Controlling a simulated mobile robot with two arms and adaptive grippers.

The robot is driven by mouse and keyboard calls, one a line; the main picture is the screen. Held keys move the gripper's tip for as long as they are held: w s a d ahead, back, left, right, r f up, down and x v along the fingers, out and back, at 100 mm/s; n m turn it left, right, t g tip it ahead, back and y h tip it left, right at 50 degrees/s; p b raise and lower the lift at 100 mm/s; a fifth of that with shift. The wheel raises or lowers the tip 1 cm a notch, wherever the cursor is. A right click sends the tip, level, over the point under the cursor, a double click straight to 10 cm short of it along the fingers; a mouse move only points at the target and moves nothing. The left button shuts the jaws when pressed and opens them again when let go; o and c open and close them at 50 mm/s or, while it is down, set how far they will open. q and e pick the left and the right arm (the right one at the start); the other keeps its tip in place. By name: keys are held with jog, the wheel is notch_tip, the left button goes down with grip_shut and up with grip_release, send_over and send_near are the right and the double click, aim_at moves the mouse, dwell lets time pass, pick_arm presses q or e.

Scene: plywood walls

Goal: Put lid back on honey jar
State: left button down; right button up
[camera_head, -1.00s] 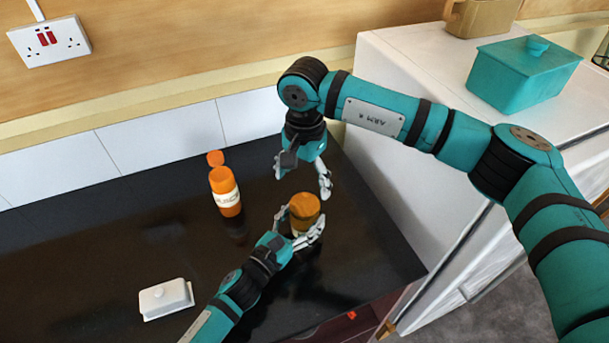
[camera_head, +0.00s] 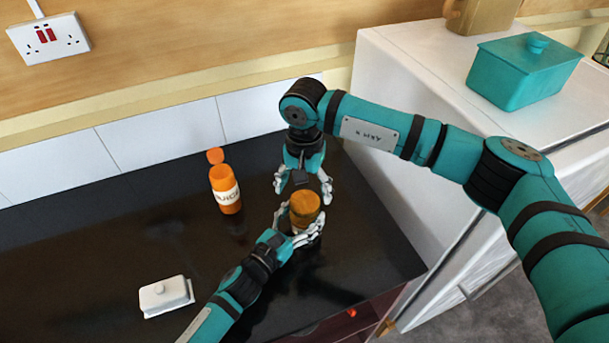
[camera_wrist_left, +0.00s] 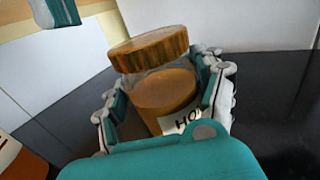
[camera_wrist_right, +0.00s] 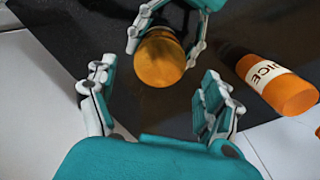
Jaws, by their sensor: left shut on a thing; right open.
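The honey jar (camera_wrist_left: 165,92) is clear glass with amber contents and a partly hidden "HO" label. Its round orange-brown lid (camera_head: 304,203) sits at the jar's mouth; in the left wrist view the lid (camera_wrist_left: 150,48) covers the top, but I cannot tell whether it is fully seated. My left gripper (camera_head: 301,222) is shut on the jar, with fingers around both sides of its body below the lid. My right gripper (camera_head: 303,189) is open and empty, just behind the lid in the head view. In the right wrist view the lid (camera_wrist_right: 160,60) lies ahead between the spread fingers, apart from them.
An orange juice bottle (camera_head: 225,190) stands left of the grippers on the black counter (camera_head: 100,235). A white lidded dish (camera_head: 166,297) is at the front left. A teal lidded box (camera_head: 520,75) sits on the white unit at right. The counter between bottle and dish is clear.

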aim_at(304, 201)
jog(key=shift+f, duration=1.9)
jog(key=shift+c, duration=0.3)
